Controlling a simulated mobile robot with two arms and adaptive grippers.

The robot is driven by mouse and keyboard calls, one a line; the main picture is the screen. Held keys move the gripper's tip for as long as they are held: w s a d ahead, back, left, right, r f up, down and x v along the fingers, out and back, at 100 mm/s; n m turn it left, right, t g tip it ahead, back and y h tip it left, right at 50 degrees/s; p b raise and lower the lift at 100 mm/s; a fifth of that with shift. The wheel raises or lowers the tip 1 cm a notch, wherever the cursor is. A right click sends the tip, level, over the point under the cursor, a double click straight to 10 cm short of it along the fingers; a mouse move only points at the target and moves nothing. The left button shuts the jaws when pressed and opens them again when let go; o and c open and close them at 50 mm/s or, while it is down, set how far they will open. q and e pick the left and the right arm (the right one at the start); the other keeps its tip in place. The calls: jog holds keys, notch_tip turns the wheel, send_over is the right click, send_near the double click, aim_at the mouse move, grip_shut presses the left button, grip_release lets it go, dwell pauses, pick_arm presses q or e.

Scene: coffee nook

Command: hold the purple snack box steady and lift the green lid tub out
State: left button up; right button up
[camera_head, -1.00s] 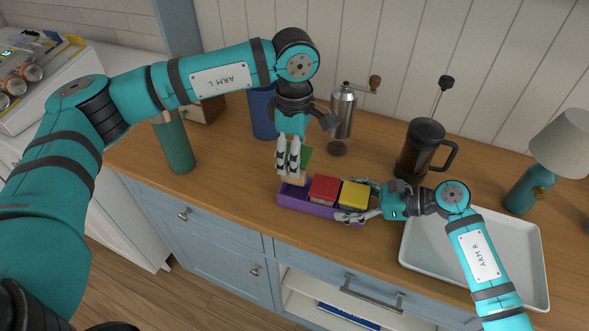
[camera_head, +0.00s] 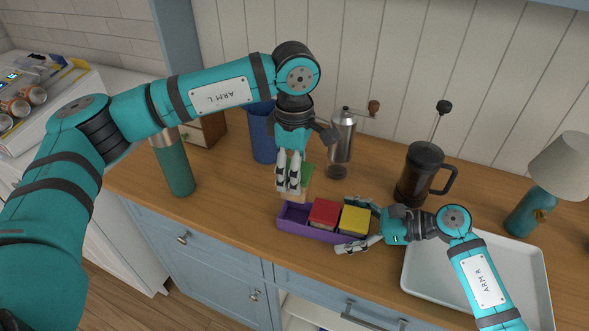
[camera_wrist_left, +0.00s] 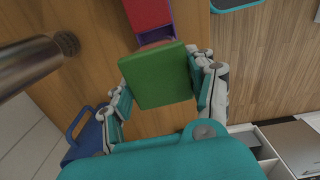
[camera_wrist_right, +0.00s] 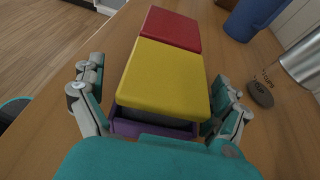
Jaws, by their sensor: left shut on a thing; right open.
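The purple snack box (camera_head: 290,228) stands on the wooden counter. Its left compartment looks empty; a red-lidded tub (camera_head: 324,212) and a yellow-lidded tub (camera_head: 354,219) sit in the rest. My left gripper (camera_head: 288,187) is shut on the green lid tub (camera_head: 307,174), holding it above the left end of the box. The green lid also fills the middle of the left wrist view (camera_wrist_left: 158,77). My right gripper (camera_head: 352,226) is open, its fingers on either side of the box's right end. In the right wrist view, the yellow lid (camera_wrist_right: 165,80) lies between them.
A metal coffee grinder (camera_head: 341,140) and a blue container (camera_head: 262,135) stand behind the box. A French press (camera_head: 418,175) is to the right rear, a white tray (camera_head: 530,285) at right, with a lamp (camera_head: 525,210) behind it. A green flask (camera_head: 175,165) stands left.

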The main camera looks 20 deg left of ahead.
jog(key=v, duration=1.1)
jog(key=shift+d, duration=0.1)
jog(key=shift+d+r, duration=0.25)
jog(key=shift+d, duration=0.1)
